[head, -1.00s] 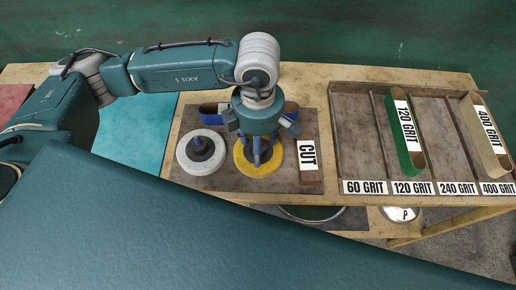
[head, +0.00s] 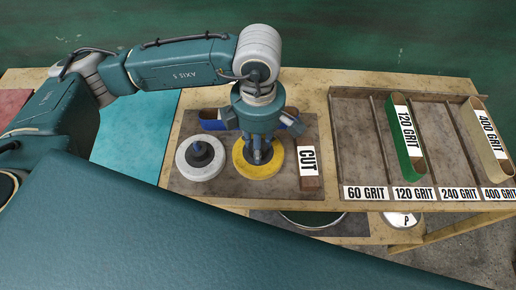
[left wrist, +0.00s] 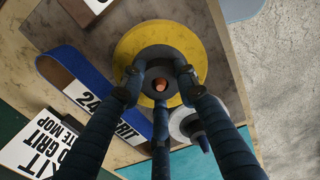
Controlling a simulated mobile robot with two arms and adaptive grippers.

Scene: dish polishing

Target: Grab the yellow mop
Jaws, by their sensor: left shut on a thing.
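The yellow mop (head: 240,165) is a round yellow disc with a dark hub, over the brown board on the table in the head view. It also shows in the left wrist view (left wrist: 138,40), square in front of my fingers. My left gripper (head: 259,154) comes down from above, its fingers shut around the hub (left wrist: 160,65). The mop looks slightly raised; the gap beneath is hard to judge. My right gripper is not in view.
A white mop (head: 200,170) lies just left of the yellow one. A block marked CUT (head: 309,168) is close on its right, and a blue belt (head: 211,124) lies behind. A divided tray (head: 355,150) with grit belts stands at the right.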

